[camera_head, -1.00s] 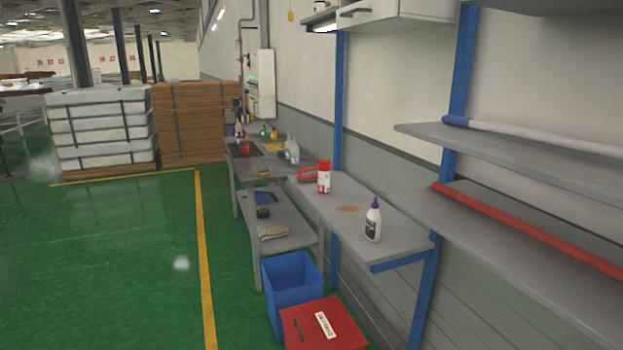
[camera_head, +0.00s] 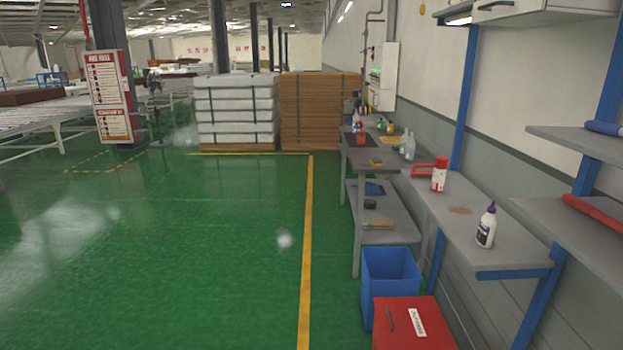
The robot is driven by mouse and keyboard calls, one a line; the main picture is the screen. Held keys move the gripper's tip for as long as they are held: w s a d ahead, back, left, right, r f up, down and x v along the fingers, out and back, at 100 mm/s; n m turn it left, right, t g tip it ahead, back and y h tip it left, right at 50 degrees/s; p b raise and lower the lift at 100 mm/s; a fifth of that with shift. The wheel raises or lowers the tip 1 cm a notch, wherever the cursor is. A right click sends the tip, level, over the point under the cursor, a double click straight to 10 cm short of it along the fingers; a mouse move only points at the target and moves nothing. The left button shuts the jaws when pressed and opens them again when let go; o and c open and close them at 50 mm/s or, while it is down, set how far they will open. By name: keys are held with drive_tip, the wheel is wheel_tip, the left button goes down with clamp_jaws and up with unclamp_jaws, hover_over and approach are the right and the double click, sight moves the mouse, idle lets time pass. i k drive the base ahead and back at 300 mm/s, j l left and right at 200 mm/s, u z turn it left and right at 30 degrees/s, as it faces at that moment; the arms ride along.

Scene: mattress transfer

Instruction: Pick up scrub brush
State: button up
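I cannot single out the scrub brush for sure at this distance. A small yellow-and-dark item (camera_head: 376,162) lies near the front of the grey workbench (camera_head: 362,169). A small dark brown item (camera_head: 370,204) and a flat beige item (camera_head: 377,223) lie on the bench's lower shelf (camera_head: 395,234). A red item with a loop-like handle (camera_head: 421,170) lies on the wall shelf behind a red-and-white can. Any of these could be the brush; they are too small to tell. My gripper is not in view.
A blue bin (camera_head: 390,276) and a red lidded box (camera_head: 412,325) stand on the floor before the wall shelf (camera_head: 470,215). It holds the red-and-white can (camera_head: 439,175) and a white bottle (camera_head: 486,226). Green floor (camera_head: 200,250) left of the yellow line (camera_head: 307,250) is clear.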

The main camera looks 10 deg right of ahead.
sight(418, 174)
drive_tip(key=i+j, duration=0.3)
drive_tip(key=j, duration=0.2)
drive_tip(key=i+j, duration=0.35)
drive_tip(key=j, duration=0.2)
drive_tip(key=i+j+u, duration=0.1)
drive_tip(key=i+j, duration=0.2)
drive_tip(key=j, duration=0.2)
drive_tip(key=i+j, duration=0.35)
drive_tip(key=j, duration=0.15)
drive_tip(key=i+l+z, duration=0.25)
drive_tip(key=i, duration=0.3)
drive_tip(key=i+z, duration=0.25)
drive_tip(key=i, duration=0.3)
drive_tip(key=i+j+z, duration=0.1)
drive_tip(key=i+z, duration=0.15)
drive_tip(key=i, duration=0.35)
drive_tip(key=i+j+z, duration=0.25)
drive_tip(key=i, duration=0.3)
drive_tip(key=i+j+z, duration=0.15)
drive_tip(key=i+z, duration=0.15)
drive_tip(key=i, duration=0.25)
drive_tip(key=i+z, duration=0.7)
drive_tip(key=z, duration=0.15)
drive_tip(key=i+j+z, duration=0.15)
drive_tip(key=i+z, duration=0.25)
drive_tip(key=i+j+z, duration=0.25)
drive_tip(key=z, duration=0.2)
drive_tip(key=i+j+z, duration=0.25)
drive_tip(key=z, duration=0.15)
drive_tip(key=j, duration=0.1)
